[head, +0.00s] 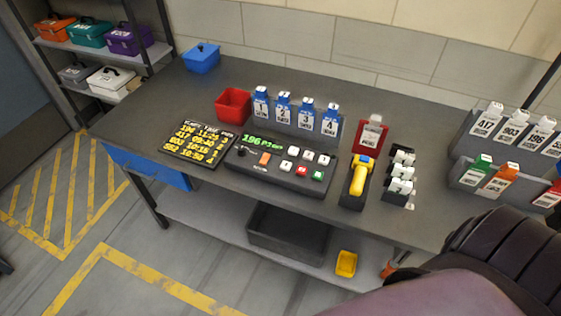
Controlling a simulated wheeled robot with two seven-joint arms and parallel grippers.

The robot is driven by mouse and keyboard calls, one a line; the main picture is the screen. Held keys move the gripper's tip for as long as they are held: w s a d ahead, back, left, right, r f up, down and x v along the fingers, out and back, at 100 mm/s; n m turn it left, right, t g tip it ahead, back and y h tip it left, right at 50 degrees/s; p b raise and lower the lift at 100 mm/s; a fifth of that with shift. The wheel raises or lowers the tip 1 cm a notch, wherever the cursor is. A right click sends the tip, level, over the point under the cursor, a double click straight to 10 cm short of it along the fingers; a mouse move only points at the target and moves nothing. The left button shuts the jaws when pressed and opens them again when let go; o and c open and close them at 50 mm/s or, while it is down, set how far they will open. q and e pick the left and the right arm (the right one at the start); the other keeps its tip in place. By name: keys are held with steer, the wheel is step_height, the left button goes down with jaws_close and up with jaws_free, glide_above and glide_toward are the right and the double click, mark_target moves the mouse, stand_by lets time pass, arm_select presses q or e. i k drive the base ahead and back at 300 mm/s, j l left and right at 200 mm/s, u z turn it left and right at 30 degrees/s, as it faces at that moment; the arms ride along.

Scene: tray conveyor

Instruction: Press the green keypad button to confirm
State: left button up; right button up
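The keypad (258,172) is a dark console lying on the grey table, with a lit green readout (262,142) along its top. Its green button (317,175) is at the lower right corner, beside a red button (302,170). Several white buttons (308,156) sit above and beside these, and an orange button (265,159) is further left. Nothing touches or covers the green button. Neither of my grippers shows in the head view. A dark, rounded part that looks like my own arm fills the lower right corner.
A black board with yellow text (198,143) lies left of the keypad. A red bin (233,105) and numbered blue-topped tags (283,106) stand behind it. A yellow-handled scanner (358,178) in a dark holder stands to the right. The left table end (150,108) is mostly clear.

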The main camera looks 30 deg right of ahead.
mark_target(317, 175)
steer(key=z, duration=1.25)
